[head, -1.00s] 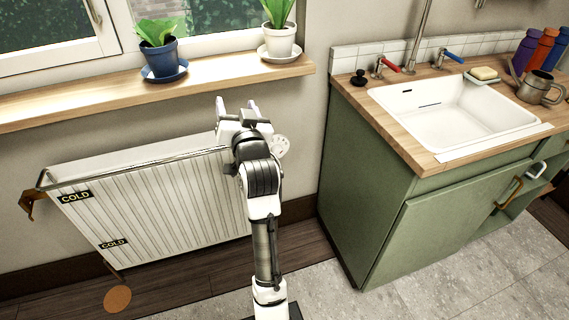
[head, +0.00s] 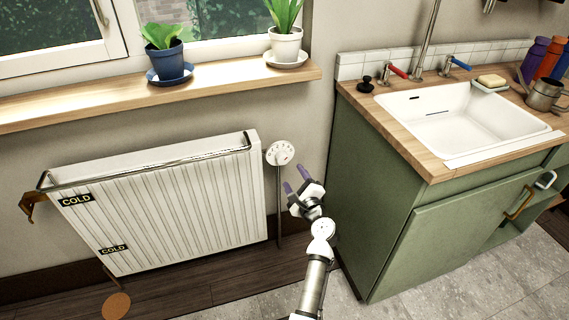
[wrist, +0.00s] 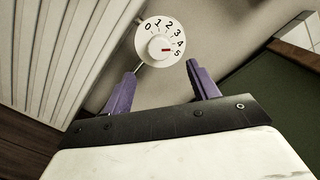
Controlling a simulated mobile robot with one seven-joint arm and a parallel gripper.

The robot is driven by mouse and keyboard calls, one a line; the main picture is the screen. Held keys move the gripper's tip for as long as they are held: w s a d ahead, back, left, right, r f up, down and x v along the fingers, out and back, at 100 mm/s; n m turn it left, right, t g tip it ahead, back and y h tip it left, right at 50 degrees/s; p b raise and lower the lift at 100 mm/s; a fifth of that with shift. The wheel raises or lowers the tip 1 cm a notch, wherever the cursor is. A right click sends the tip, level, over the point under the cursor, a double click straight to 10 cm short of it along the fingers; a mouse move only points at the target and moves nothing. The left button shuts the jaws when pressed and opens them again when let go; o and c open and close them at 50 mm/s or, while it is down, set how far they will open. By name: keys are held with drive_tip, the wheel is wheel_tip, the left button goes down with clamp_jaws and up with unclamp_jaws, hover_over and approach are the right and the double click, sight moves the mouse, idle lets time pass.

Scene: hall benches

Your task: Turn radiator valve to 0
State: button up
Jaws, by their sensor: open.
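The radiator valve (head: 280,153) is a round white dial on the wall at the radiator's right end, on top of a thin pipe. In the wrist view the valve (wrist: 147,52) shows numbers from 0 to 5 and a central knob with a red mark. The mark points right, toward the 4 and 5 side. My gripper (head: 296,178) is below and right of the dial in the head view, with purple fingers. In the wrist view my gripper (wrist: 160,72) is open and empty, the dial beyond and between its fingertips, apparently not touched.
The white radiator (head: 165,205) with "COLD" labels stands left of the valve. A green cabinet (head: 440,240) with a white sink (head: 445,120) stands close on the right. A wooden sill (head: 110,105) with two potted plants runs above.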

sight(284, 161)
drive_tip(key=b+x, duration=0.2)
drive_tip(key=x, duration=0.7)
drive_tip(key=shift+w+a+b, duration=0.1)
drive_tip(key=shift+w+b, duration=0.05)
drive_tip(key=shift+b, duration=0.2)
drive_tip(key=c, duration=1)
